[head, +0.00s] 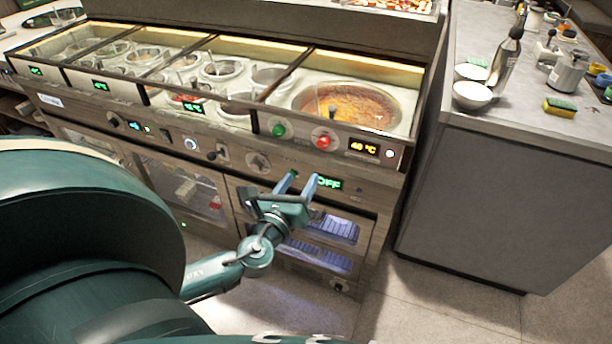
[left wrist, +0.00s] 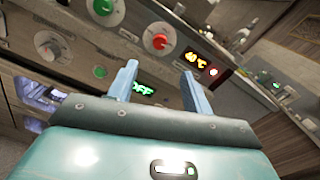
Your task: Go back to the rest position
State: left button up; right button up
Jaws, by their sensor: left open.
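My left gripper (head: 303,186) is open and empty in front of the sauce station's front panel, near the green OFF display (head: 329,184). Its two pale blue fingers show in the left wrist view (left wrist: 157,85), spread apart with the panel behind them. I cannot tell how far the fingertips are from the panel. My right gripper is not in view.
The sauce station (head: 345,165) holds a large well of orange-brown sauce (head: 350,107) and several smaller wells. A grey counter (head: 520,200) on the right bears white bowls (head: 472,96), a bottle (head: 507,62) and a sponge (head: 559,108). Floor (head: 430,300) shows clear at lower right.

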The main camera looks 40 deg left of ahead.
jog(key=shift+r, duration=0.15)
pick_arm(q)
jog(key=s+d+f+n+g+h+p, duration=0.2)
jog(key=s+d+n, duration=0.5)
jog(key=n, duration=0.6)
jog(key=s+d+f+n+g+h+p, duration=0.3)
jog(key=s+d+n, duration=0.4)
jog(key=d+n, duration=0.4)
jog(key=n+g+h+p, duration=0.1)
jog(key=n+h+p, duration=0.1)
jog(key=shift+s+g+h, duration=0.2)
jog(key=shift+g+h, duration=0.2)
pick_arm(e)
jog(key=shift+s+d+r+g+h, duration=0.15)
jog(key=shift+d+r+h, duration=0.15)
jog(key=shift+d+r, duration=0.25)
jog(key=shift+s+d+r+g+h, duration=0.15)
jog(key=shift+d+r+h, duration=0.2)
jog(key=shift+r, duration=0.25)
